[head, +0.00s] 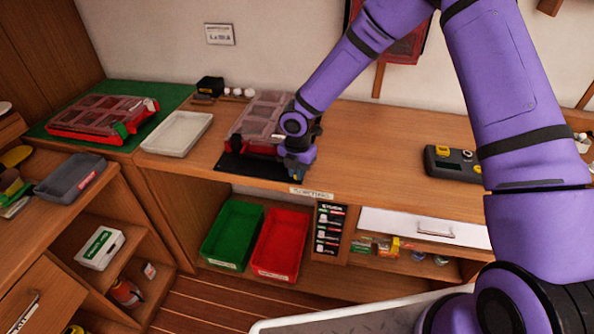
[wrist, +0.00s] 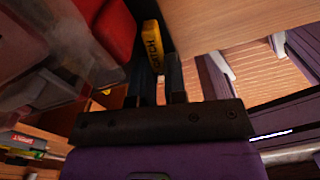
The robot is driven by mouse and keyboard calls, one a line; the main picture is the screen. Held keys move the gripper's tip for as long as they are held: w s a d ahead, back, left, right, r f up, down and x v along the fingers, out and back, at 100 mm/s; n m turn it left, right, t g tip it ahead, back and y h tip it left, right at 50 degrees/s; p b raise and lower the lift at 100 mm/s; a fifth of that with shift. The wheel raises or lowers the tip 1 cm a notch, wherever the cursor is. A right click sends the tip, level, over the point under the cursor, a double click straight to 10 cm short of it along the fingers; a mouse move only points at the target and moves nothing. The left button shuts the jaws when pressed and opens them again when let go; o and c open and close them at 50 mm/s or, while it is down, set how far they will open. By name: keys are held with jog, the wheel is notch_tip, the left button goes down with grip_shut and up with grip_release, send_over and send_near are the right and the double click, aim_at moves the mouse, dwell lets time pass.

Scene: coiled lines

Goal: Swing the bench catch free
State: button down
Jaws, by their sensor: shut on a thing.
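The bench catch (wrist: 152,45) is a yellow piece with dark lettering, seen in the wrist view between my fingers. My gripper (wrist: 156,65) is shut on it; the fingers partly cover it. In the head view my gripper (head: 297,168) is low at the bench's front edge, beside the right end of a clear-lidded red case (head: 262,112). My arm and gripper hide the catch there. The case sits on a black mat (head: 250,168); its red and clear side also shows close on the left in the wrist view (wrist: 105,25).
A white tray (head: 176,133) stands left of the case, and a second red case (head: 100,118) lies on a green mat farther left. A yellow-and-black meter (head: 455,163) lies on the bench to the right. Green (head: 232,232) and red bins (head: 280,243) sit below. The bench between gripper and meter is clear.

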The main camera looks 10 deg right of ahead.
jog(key=shift+m, duration=1.6)
jog(key=c, duration=1.2)
grip_release()
jog(key=shift+o, duration=0.2)
jog(key=shift+r, duration=0.1)
notch_tip(320, 180, up, 11)
